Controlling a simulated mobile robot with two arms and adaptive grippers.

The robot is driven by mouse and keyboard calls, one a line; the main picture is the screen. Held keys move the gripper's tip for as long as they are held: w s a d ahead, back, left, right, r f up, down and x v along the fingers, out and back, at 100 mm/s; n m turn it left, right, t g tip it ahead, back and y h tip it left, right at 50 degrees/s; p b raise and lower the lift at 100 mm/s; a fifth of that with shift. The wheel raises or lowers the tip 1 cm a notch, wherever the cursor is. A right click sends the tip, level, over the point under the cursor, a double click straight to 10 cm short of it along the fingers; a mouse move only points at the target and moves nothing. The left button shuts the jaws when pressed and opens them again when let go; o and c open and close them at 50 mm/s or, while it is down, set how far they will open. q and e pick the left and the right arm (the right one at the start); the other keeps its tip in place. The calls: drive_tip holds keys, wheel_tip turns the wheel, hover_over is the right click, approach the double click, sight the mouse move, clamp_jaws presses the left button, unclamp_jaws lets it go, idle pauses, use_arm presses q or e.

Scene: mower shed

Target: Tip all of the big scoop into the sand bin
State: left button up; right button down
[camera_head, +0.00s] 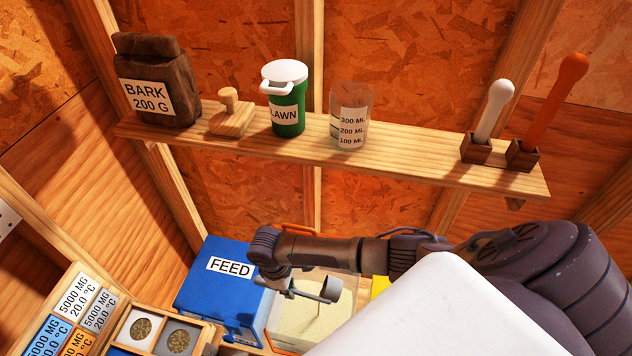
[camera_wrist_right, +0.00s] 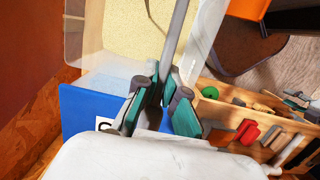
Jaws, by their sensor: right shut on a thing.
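My right gripper (camera_head: 283,284) is shut on a grey metal handle, whose rod (camera_wrist_right: 176,45) shows between its teal fingers (camera_wrist_right: 155,100) in the wrist view. In the head view a grey scoop cup (camera_head: 331,288) is at the right end of this handle, above a clear-walled bin of pale yellow sand (camera_head: 308,322). I cannot see into the cup or tell how far it is tilted. The sand (camera_wrist_right: 130,30) also shows in the wrist view, where the cup is out of frame. My left gripper is not in view.
A blue FEED bin (camera_head: 215,289) stands left of the sand, and a partitioned tray (camera_head: 160,325) is at lower left. The shelf (camera_head: 400,160) above holds a BARK bag (camera_head: 157,80), a green LAWN jar (camera_head: 286,108), a measuring cup (camera_head: 351,115) and two upright handles.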

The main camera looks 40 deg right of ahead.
drive_tip(key=shift+w+a+f+g+b, duration=0.3)
drive_tip(key=shift+b, duration=0.15)
drive_tip(key=shift+w+a+f+g+h+b, duration=0.1)
drive_tip(key=shift+w+f+g+h+b, duration=0.1)
drive_tip(key=shift+f+g+h+b, duration=0.35)
drive_tip(key=shift+w+a+f+g+h+b, duration=0.15)
drive_tip(key=shift+f+h+b, duration=0.2)
drive_tip(key=shift+b, duration=0.5)
idle(0.5)
drive_tip(key=shift+w+a+f+g+h+b, duration=0.1)
drive_tip(key=shift+f+g+h+b, duration=0.35)
drive_tip(key=shift+b, duration=0.8)
drive_tip(key=shift+f+b, duration=0.15)
drive_tip(key=shift+b, duration=0.2)
drive_tip(key=shift+f+g+h+b, duration=0.2)
drive_tip(key=shift+g+h+b, duration=0.05)
drive_tip(key=shift+g+b, duration=0.15)
drive_tip(key=shift+w+f+g+h+b, duration=0.1)
drive_tip(key=shift+f+g+h+b, duration=0.2)
drive_tip(key=shift+b, duration=0.7)
